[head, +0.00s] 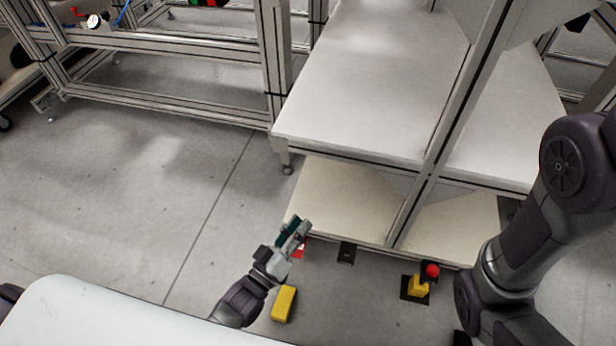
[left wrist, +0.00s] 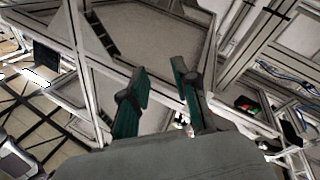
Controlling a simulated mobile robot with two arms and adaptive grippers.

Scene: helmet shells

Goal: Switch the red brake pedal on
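My left gripper (head: 293,235) is low over the floor in front of the white shelf unit. In the left wrist view its two green-padded fingers (left wrist: 160,80) stand apart with nothing between them. A small red part with a white patch (head: 300,249) shows just beside and behind the gripper and is partly hidden by it; it may be the red brake pedal. Its state, on or off, cannot be told. The pedal does not show clearly in the left wrist view. My right arm comes in at the right, but its gripper is out of view.
A yellow block (head: 283,304) lies on the floor by my left wrist. A black floor plate (head: 346,253) is to the right. A yellow post with a red knob (head: 431,271) stands on a black base near my right arm. The shelf unit (head: 365,90) stands behind. Floor at left is clear.

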